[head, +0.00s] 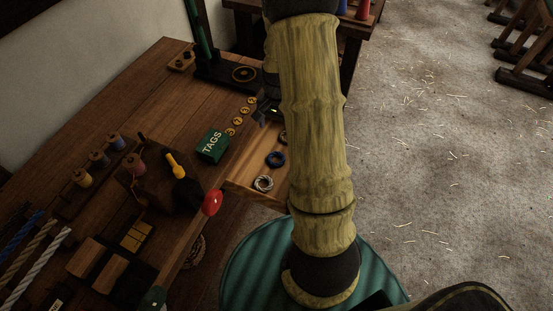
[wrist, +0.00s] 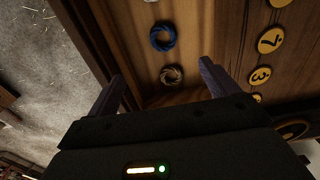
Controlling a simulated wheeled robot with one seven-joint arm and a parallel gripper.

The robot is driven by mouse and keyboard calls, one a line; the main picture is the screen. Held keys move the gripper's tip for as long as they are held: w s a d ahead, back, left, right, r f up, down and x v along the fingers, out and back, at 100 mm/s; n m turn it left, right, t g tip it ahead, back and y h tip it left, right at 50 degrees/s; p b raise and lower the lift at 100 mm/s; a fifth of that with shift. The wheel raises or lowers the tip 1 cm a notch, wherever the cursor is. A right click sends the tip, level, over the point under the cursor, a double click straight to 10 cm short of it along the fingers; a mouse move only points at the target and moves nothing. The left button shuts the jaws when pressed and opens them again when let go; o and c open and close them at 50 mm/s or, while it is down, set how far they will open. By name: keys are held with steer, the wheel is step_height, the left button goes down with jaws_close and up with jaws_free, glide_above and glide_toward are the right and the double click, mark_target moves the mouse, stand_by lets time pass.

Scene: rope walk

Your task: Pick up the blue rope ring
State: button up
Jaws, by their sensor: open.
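The blue rope ring (head: 275,159) lies flat in the open wooden drawer (head: 239,188), between a pale ring (head: 263,183) and another ring mostly hidden by my arm. In the wrist view the blue ring (wrist: 152,38) is at upper middle, ahead of my fingertips. A grey-brown rope ring (wrist: 164,78) lies nearer, in the gap between the fingers as seen there. My gripper (wrist: 162,70) is open and empty. In the head view my gripper (head: 264,112) is partly hidden behind my arm, near the drawer's far end. It is apart from the blue ring.
A green TAGS box (head: 213,145) and several yellow numbered discs (head: 238,121) stand beside the drawer on the wooden bench (head: 150,75). A red round knob (head: 212,202) sits near the drawer's front left. Spools (head: 116,141) stand farther left. Open floor lies right.

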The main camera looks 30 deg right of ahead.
glide_above(276, 161)
steer(key=f, duration=1)
steer(key=shift+s+f+p, duration=0.3)
steer(key=shift+f, duration=0.5)
steer(key=shift+f, duration=0.1)
steer(key=shift+w+f+p, duration=0.15)
steer(key=shift+f+p, duration=0.1)
steer(key=shift+f, duration=1)
steer(key=shift+w+f+p, duration=0.15)
steer(key=shift+f+p, duration=0.1)
steer(key=shift+f, duration=1)
steer(key=c, duration=1)
steer(key=shift+r, duration=0.15)
steer(key=shift+c, duration=0.2)
step_height(276, 161, up, 10)
steer(key=shift+b, duration=0.45)
